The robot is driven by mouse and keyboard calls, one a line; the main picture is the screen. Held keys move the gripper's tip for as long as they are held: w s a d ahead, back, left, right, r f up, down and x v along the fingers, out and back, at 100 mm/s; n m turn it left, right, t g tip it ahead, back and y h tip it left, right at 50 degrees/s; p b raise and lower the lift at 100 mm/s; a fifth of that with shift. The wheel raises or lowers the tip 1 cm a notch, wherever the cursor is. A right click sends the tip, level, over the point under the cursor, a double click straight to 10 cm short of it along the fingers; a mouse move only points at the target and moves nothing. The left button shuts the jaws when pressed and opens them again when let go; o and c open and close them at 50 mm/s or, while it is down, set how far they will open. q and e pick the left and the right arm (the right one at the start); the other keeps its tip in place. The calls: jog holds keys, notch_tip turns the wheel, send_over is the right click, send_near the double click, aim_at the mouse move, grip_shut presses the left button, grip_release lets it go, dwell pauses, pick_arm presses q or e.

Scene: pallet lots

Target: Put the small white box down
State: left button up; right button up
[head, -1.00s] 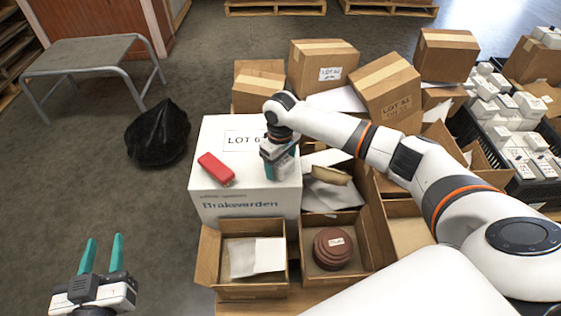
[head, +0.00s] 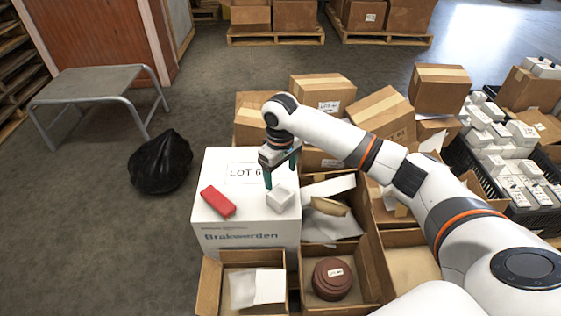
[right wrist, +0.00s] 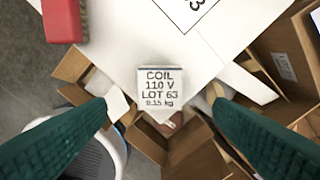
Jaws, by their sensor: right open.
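The small white box (head: 280,199) rests on top of the large white carton (head: 245,238), near its front right corner. In the right wrist view the small white box (right wrist: 160,91) shows a label reading COIL 110 V LOT 63. My right gripper (head: 281,173) is open just above and behind it, with green fingers spread apart. My left gripper is out of view.
A red block (head: 218,201) lies on the carton left of the small box. Open cardboard boxes stand in front and to the right, one with a brown round part (head: 332,278). A black bag (head: 160,162) and a grey bench (head: 92,85) are at left.

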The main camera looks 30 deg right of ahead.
jog(key=s+a+f+n+t+y, duration=0.1)
jog(key=s+a+f, duration=0.3)
jog(key=s+a, duration=0.3)
jog(key=s+a+f+n+t+y, duration=0.1)
jog(key=s+a+f, duration=0.3)
jog(key=s+a, duration=0.2)
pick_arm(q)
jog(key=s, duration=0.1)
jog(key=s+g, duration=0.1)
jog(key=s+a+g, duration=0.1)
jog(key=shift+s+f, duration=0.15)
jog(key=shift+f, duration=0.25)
pick_arm(e)
jog(key=s+d+r+m+t, duration=0.1)
jog(key=s+d+m, duration=0.1)
jog(key=s, duration=0.5)
jog(key=s+d+r+m+t+h, duration=0.1)
jog(key=s+d, duration=0.3)
jog(key=s, duration=0.4)
jog(key=shift+s+d+m+h, duration=0.2)
jog(key=shift+m+h, duration=0.1)
jog(key=shift+m, duration=0.1)
jog(key=shift+a, duration=0.1)
